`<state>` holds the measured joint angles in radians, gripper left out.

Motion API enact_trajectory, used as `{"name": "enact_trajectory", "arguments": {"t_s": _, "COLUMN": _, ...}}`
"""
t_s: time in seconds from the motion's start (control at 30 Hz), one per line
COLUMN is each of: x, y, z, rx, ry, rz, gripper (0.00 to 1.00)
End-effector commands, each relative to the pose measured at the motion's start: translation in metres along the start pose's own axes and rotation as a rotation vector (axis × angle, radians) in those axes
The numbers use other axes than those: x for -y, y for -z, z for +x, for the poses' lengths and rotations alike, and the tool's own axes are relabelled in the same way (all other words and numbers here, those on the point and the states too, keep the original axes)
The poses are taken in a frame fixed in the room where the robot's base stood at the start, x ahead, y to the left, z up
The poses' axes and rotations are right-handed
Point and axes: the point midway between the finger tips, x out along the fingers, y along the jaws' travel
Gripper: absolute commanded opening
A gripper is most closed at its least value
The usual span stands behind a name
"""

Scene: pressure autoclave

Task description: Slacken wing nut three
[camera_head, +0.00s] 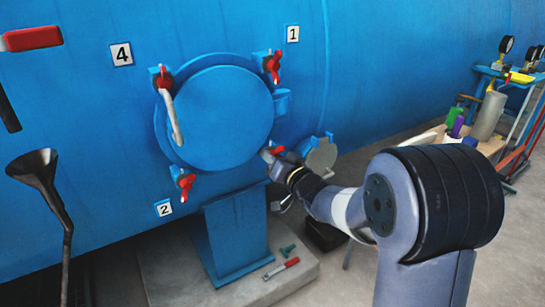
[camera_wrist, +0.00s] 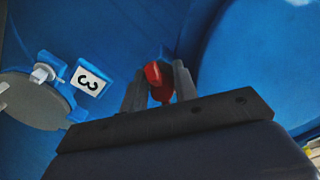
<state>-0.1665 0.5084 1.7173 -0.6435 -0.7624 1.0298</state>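Wing nut three is red and shows in the wrist view (camera_wrist: 156,80), between the two grey fingers of my gripper (camera_wrist: 160,82). The fingers are close together and stand on either side of it, and it fills the gap between them. In the head view my gripper (camera_head: 277,160) is at the lower right edge of the round blue door (camera_head: 223,115), where a bit of red shows at its tip. Most of the nut is hidden there by my gripper. The number 3 label (camera_wrist: 88,82) lies to the left in the wrist view.
Other red wing nuts sit around the door: one by label 1 (camera_head: 273,66), one by label 4 (camera_head: 163,79) and one by label 2 (camera_head: 186,184). A pale door handle (camera_head: 172,118) sticks out. A grey round flange (camera_head: 321,157) is right of my gripper. A red-handled tool (camera_head: 281,268) lies below.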

Motion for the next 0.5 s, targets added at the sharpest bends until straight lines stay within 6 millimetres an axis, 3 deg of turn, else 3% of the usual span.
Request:
{"name": "enact_trajectory", "arguments": {"t_s": 0.17, "x": 0.0002, "y": 0.0004, "z": 0.0001, "rx": -0.001, "ry": 0.001, "rz": 0.0, "gripper": 0.42}}
{"name": "enact_trajectory", "arguments": {"t_s": 0.5, "x": 0.0001, "y": 0.0015, "z": -0.0066, "rx": -0.002, "ry": 0.0, "rz": 0.0, "gripper": 0.42}}
